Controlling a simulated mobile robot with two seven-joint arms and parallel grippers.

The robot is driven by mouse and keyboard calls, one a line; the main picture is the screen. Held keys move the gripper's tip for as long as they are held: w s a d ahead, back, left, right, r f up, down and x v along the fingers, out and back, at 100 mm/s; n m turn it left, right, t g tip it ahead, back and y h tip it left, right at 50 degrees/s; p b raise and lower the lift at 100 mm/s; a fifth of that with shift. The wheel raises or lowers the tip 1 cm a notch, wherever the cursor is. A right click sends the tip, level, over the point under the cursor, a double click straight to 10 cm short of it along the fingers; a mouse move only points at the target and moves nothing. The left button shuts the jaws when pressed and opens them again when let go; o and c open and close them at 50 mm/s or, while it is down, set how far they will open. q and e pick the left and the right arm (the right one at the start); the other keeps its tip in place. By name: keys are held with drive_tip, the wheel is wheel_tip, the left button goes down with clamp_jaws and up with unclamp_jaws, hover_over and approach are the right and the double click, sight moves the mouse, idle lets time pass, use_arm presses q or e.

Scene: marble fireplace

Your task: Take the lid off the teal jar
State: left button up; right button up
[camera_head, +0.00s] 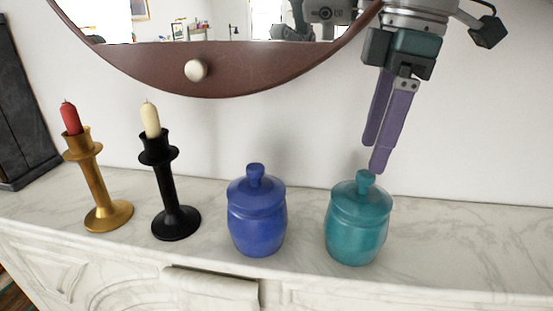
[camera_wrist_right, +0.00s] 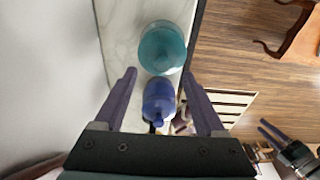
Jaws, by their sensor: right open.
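The teal jar (camera_head: 356,242) stands upright at the right on the marble mantel. Its lid (camera_head: 358,203), with a round knob, sits on it. My right gripper (camera_head: 374,157) points down just above and behind the knob, slightly right of it. It is open and empty. In the right wrist view, the teal jar (camera_wrist_right: 162,48) shows from above, just beyond the open fingertips (camera_wrist_right: 159,77). Whether a finger touches the knob is unclear. My left gripper (camera_wrist_right: 273,132) seems to show small at the lower right there; its opening is unclear.
A lidded blue jar (camera_head: 257,228) stands left of the teal jar, with a gap between. Further left are a black candlestick (camera_head: 170,195) and a gold candlestick (camera_head: 95,190). A round brown-framed mirror (camera_head: 245,75) hangs behind. The mantel right of the teal jar is clear.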

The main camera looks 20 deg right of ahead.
sight(367, 175)
drive_tip(key=f+p, duration=0.2)
drive_tip(key=f, duration=0.1)
drive_tip(key=f+p, duration=0.1)
drive_tip(key=shift+s+a+f, duration=0.1)
drive_tip(key=shift+a+f, duration=0.2)
drive_tip(key=shift+f, duration=0.4)
drive_tip(key=shift+c, duration=0.3)
clamp_jaws()
drive_tip(key=shift+d, duration=0.1)
